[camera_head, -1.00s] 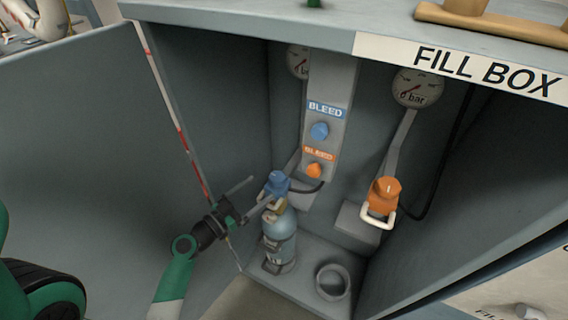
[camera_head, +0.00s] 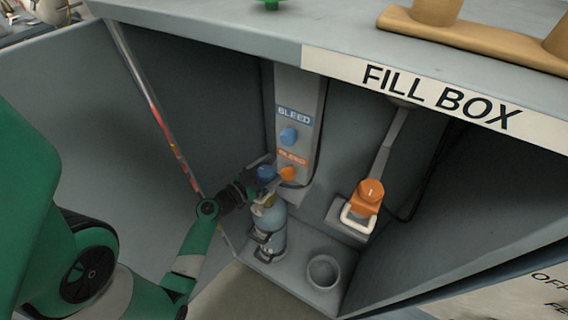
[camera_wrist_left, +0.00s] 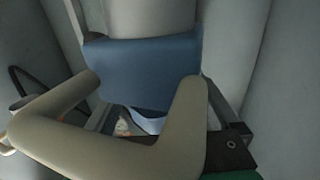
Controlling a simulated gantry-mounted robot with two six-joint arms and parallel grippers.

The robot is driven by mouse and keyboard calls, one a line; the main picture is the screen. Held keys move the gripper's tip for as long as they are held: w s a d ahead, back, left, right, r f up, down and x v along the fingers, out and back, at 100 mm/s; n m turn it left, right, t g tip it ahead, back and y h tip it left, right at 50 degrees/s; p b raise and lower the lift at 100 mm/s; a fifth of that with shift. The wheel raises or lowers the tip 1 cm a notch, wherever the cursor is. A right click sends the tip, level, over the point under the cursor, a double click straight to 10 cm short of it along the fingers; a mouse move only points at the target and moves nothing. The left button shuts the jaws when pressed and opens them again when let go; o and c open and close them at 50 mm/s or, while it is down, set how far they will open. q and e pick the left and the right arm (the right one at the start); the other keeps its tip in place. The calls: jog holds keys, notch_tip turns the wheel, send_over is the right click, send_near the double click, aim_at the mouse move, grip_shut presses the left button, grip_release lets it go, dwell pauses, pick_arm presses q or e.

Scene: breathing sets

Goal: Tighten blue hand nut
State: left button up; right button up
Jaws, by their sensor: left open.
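The blue hand nut (camera_head: 266,172) sits at the top of a light blue cylinder (camera_head: 270,220) inside the fill box. My left gripper (camera_head: 262,168) is at the nut and partly hides it. In the left wrist view a large blue part, which looks like the hand nut (camera_wrist_left: 140,70), fills the middle. My open left gripper's fingers show at its left and right sides; I cannot tell whether they touch it. My right gripper is not in view.
A blue bleed knob (camera_head: 288,136) and an orange bleed knob (camera_head: 287,173) are on the panel just behind the gripper. An orange fitting with a pale handle (camera_head: 368,195) hangs to the right. An empty ring holder (camera_head: 324,271) stands on the box floor. Box walls are close on the left.

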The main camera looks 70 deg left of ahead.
pick_arm(q)
jog(key=shift+s, duration=0.15)
jog(key=shift+c, duration=1)
jog(key=c, duration=1.2)
jog(key=shift+d, duration=0.1)
jog(key=shift+o, duration=0.2)
jog(key=shift+f+n+g+y, duration=0.15)
jog(key=shift+n+g+y, duration=0.15)
jog(key=shift+y, duration=0.1)
